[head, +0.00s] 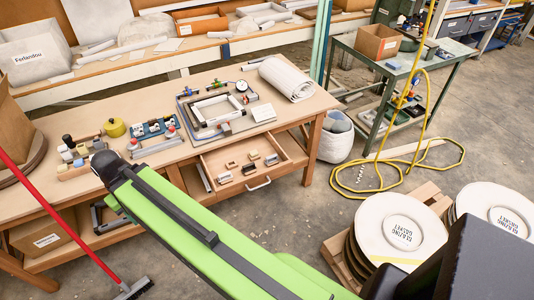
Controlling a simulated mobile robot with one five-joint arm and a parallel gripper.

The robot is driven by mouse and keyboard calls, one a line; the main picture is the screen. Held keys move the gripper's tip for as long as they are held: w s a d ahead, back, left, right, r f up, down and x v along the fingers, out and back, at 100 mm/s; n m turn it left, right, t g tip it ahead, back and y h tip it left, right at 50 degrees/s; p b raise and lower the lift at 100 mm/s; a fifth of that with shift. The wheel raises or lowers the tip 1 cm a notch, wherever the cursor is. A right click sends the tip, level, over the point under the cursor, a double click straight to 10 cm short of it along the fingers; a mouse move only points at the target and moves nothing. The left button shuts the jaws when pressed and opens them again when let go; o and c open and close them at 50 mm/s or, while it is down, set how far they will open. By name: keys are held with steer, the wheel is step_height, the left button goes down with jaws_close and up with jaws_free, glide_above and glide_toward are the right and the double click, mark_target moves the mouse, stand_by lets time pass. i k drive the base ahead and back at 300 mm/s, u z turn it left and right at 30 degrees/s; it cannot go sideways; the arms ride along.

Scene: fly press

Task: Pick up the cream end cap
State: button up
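A wooden drawer (291,147) stands open at the front of the workbench. Several small pieces lie apart in it, including a tan or cream piece (231,165) and a dark-and-pale piece (271,159). They are too small for me to tell which is the cream end cap. Small pale pieces also stand in a holder (75,171) at the bench's left. My green arm reaches from the lower right over the bench's front edge, ending in a dark rounded joint. My gripper does not show.
The workbench (108,108) carries a fixture (217,110), a blue tray (153,128), a yellow pot (114,127) and a white roll (286,79). A red-handled broom (72,232) leans at left. Pallets with round discs (402,228) stand at right. A yellow hose (355,188) lies on the floor.

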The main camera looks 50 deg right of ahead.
mark_target(255, 152)
steer(key=z, duration=0.25)
steer(key=i, duration=1)
steer(key=z, duration=0.05)
